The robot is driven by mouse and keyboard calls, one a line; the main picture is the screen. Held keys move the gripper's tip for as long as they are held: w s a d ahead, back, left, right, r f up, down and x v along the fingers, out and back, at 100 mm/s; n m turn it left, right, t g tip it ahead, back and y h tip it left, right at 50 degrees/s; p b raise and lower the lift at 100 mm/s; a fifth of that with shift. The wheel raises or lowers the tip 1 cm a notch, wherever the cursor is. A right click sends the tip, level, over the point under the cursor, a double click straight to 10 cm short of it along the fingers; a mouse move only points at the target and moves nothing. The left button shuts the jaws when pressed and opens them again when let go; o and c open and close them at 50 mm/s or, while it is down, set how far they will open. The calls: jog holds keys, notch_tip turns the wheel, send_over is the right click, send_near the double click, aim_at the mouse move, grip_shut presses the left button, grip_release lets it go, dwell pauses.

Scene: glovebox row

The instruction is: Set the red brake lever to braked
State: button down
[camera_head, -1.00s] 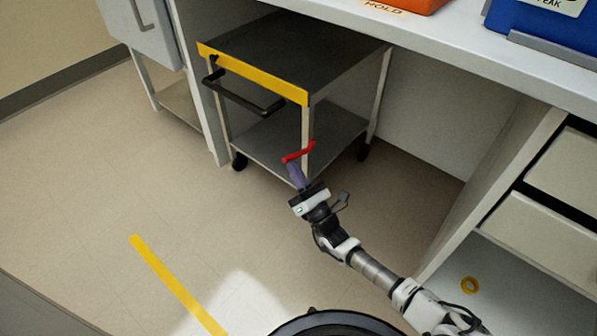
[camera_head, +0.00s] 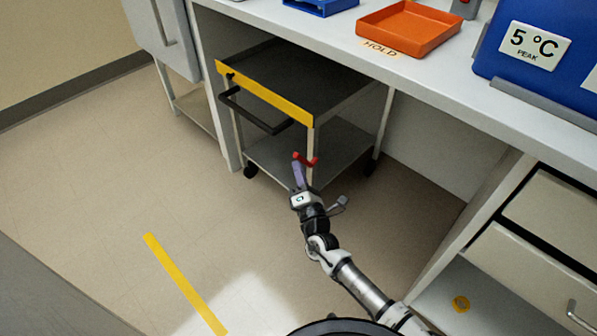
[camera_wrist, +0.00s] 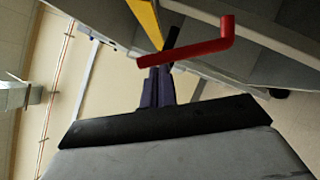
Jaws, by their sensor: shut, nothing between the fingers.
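The red brake lever (camera_head: 306,160) is on the near corner leg of the cart (camera_head: 311,148), under the counter. In the wrist view the lever (camera_wrist: 195,50) is a red bar with a bent-up end at its right. My gripper (camera_head: 297,165) is shut and empty, with its purple fingers pointing up at the lever's left part. In the wrist view the fingertips (camera_wrist: 157,72) sit just below the bar; whether they touch it I cannot tell.
The cart has a yellow front edge (camera_head: 264,91), a black handle (camera_head: 257,112) and dark wheels. The counter (camera_head: 440,75) overhangs it, with an orange tray (camera_head: 409,27) and a blue box (camera_head: 540,50) on top. Drawers (camera_head: 540,260) stand at the right. Floor at left is clear, with yellow tape (camera_head: 185,283).

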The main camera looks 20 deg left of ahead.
jog(key=r+m+p, duration=0.1)
jog(key=w+r+m+h+p, duration=0.1)
jog(key=p, duration=0.1)
jog(key=r+m+h+p, duration=0.1)
jog(key=shift+w+d+r+m, duration=0.2)
jog(key=shift+w+d+m, duration=0.05)
jog(key=shift+d+m, duration=0.05)
jog(key=p, duration=0.1)
jog(key=w+m+g+p, duration=0.1)
jog(key=p, duration=0.1)
jog(key=shift+d+r+m+h, duration=0.2)
jog(key=shift+r+m+h, duration=0.1)
jog(key=shift+h, duration=0.1)
jog(key=shift+w+d, duration=0.1)
jog(key=shift+d, duration=0.1)
jog(key=b, duration=0.4)
send_near(303, 160)
jog(key=s+d+r, duration=0.3)
jog(key=shift+s+d+b, duration=0.35)
jog(key=shift+s, duration=0.25)
